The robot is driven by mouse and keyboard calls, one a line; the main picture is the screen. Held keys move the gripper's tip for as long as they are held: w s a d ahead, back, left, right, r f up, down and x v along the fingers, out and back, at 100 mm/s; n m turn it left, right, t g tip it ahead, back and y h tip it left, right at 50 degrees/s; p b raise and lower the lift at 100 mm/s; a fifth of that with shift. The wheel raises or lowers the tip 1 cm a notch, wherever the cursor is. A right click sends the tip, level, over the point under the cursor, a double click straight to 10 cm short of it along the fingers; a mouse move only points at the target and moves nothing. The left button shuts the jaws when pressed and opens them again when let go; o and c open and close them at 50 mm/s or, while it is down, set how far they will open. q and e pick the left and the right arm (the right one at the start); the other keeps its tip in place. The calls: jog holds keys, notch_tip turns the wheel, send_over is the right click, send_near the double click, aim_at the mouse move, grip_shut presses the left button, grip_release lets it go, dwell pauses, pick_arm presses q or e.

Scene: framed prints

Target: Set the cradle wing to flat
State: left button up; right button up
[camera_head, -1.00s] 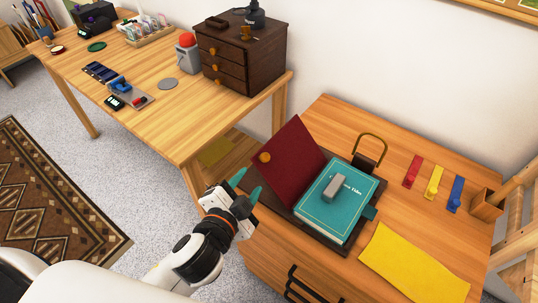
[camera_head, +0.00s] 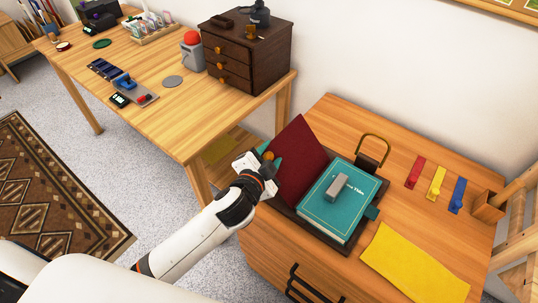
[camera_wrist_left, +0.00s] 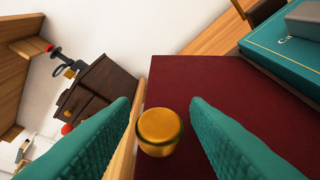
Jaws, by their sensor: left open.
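The cradle wing (camera_head: 300,160) is a dark red panel on the left side of the book cradle, tilted up steeply. A round brass knob (camera_wrist_left: 159,131) sits on its outer part. A teal book (camera_head: 332,211) lies in the dark cradle with a grey block (camera_head: 338,186) on top. My left gripper (camera_head: 270,160) is at the wing's left edge. In the left wrist view its teal fingers (camera_wrist_left: 159,125) are open on either side of the knob, with gaps showing. My right gripper is not in view.
A yellow cloth (camera_head: 415,262) lies in front of the cradle. Red, yellow and blue clips (camera_head: 436,183) lie to the right. A brass-handled dark item (camera_head: 371,150) stands behind. A desk with a drawer chest (camera_head: 248,52) is at the back left.

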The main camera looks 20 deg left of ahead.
pick_arm(q)
grip_shut()
jog(key=shift+a, duration=0.15)
jog(key=shift+w+a+f+n+p, duration=0.15)
jog(key=shift+a+f+n+p, duration=0.2)
jog(key=shift+a+n, duration=0.05)
jog(key=a+f+n+p, duration=0.1)
jog(key=f, duration=0.1)
jog(key=w+a+f+n+g+h, duration=0.1)
jog(key=a+f, duration=0.1)
jog(key=shift+w+a+n+h+p, duration=0.15)
jog(key=shift+a+n+h+p, duration=0.1)
jog(key=shift+n+h+p, duration=0.1)
jog(key=shift+n+g+h, duration=0.4)
jog(key=shift+n+h, duration=0.25)
jog(key=shift+n, duration=0.2)
jog(key=f, duration=0.1)
jog(key=a+f, duration=0.1)
jog(key=f, duration=0.1)
jog(key=shift+w+a+f, duration=0.3)
jog(key=shift+f, duration=0.1)
jog(key=shift+a+f+b, duration=0.25)
jog(key=shift+f+b, duration=0.1)
jog(key=shift+f, duration=0.75)
